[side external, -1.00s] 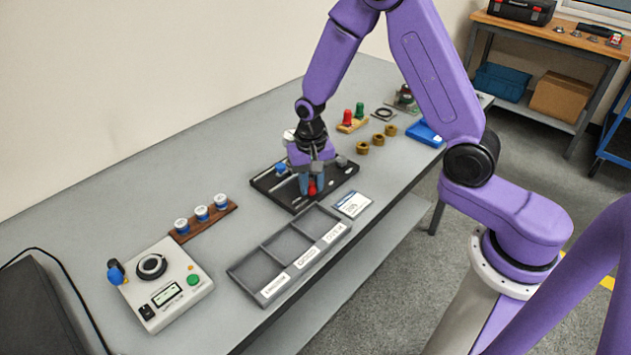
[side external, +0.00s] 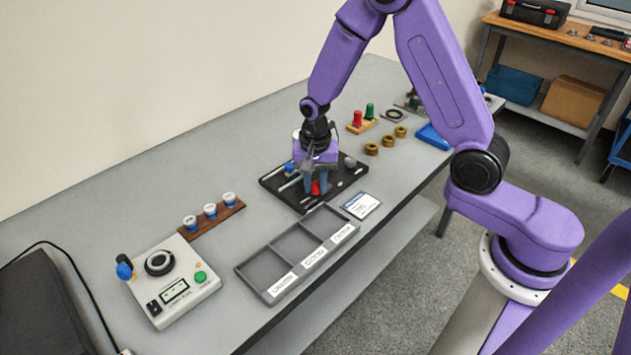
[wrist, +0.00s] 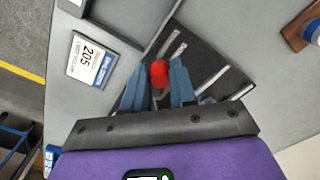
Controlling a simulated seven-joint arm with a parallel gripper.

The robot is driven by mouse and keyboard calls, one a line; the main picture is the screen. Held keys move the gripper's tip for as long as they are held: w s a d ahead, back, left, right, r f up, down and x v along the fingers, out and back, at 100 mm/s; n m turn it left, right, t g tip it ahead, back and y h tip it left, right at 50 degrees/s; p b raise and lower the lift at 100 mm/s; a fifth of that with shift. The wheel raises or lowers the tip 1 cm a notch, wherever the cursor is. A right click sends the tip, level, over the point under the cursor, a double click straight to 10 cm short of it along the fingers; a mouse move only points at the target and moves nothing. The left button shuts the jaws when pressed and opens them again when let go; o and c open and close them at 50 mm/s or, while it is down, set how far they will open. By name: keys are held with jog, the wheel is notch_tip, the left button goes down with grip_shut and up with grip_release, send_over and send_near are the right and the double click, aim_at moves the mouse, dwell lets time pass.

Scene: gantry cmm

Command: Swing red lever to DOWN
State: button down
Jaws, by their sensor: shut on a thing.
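The red lever's rounded knob (side external: 316,187) stands near the front edge of a black panel (side external: 282,184) with several pale slots. My gripper (side external: 317,188) reaches down from above, its blue fingers on either side of the red knob and shut on it. In the wrist view the red knob (wrist: 159,74) sits between the two fingertips (wrist: 160,84), with the slotted panel (wrist: 205,62) behind. The lever's shaft is hidden under the knob and fingers. I cannot read any UP or DOWN marking. A blue knob (side external: 289,168) and a grey knob (side external: 350,162) stand on the same panel.
A grey compartment tray (side external: 262,290) and a white card (side external: 361,205) lie close in front of the panel. A wooden rack of blue-and-white vials (side external: 211,217) stands to the left. Brass rings (side external: 386,141) and red and green pegs (side external: 363,117) stand behind right.

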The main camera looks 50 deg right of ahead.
aim_at(316, 187)
jog(key=c, duration=0.9)
grip_release()
jog(key=shift+r, duration=0.15)
notch_tip(316, 187, up, 17)
jog(key=shift+r, duration=0.1)
jog(key=s+f+n, duration=0.2)
jog(key=s+n, duration=1.9)
jog(key=s, duration=0.7)
jog(key=shift+s+d+n, duration=0.15)
jog(key=shift+s+n, duration=0.05)
jog(key=shift+n, duration=0.2)
